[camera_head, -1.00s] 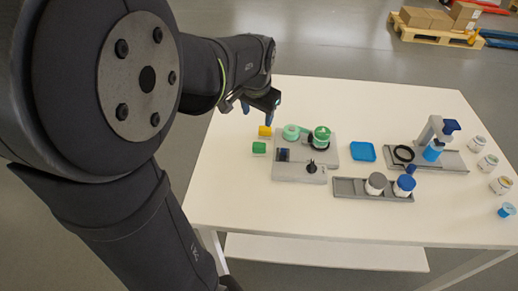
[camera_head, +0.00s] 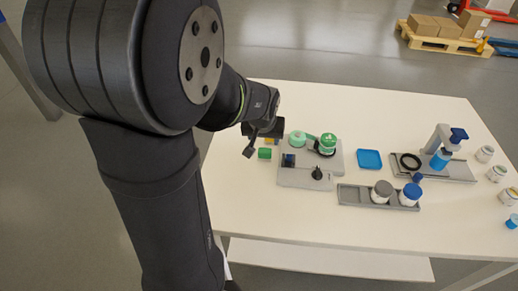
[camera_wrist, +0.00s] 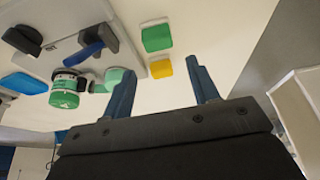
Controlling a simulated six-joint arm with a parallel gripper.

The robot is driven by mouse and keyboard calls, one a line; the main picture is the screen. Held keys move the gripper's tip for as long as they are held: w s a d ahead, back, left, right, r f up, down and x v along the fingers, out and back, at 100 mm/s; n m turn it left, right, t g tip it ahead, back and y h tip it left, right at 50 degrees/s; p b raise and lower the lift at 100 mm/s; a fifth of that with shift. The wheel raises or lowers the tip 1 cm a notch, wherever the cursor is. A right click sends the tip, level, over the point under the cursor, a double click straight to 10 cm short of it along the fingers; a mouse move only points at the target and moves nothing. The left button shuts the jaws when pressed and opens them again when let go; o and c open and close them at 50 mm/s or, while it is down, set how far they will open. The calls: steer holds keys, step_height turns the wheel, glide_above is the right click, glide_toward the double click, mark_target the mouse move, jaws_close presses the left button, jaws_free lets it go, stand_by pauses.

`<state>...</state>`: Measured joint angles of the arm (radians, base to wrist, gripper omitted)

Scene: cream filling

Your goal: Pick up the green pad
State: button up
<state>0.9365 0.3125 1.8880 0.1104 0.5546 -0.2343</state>
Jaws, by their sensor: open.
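The green pad (camera_head: 265,153) is a small green block lying on the white table, left of the grey fixture plate. In the wrist view the green pad (camera_wrist: 157,38) lies beyond my fingertips, with the yellow pad (camera_wrist: 161,68) nearer to them. My gripper (camera_wrist: 163,82) has its two blue fingers spread apart with nothing between them. In the head view my gripper (camera_head: 256,144) is at the table's left side, beside the green pad, and partly covers the yellow pad (camera_head: 269,141).
The grey fixture plate (camera_head: 295,178) with green round parts (camera_head: 327,145) stands right of the pads. The table (camera_head: 245,205) is clear at front left.

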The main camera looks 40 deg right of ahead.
mark_target(265, 150)
steer(key=x, duration=0.3)
steer(key=shift+f, duration=0.2)
steer(key=shift+s+x, duration=0.2)
steer(key=shift+x, duration=2.4)
steer(key=shift+a+f, duration=0.1)
steer(key=shift+a, duration=0.05)
steer(key=c, duration=0.7)
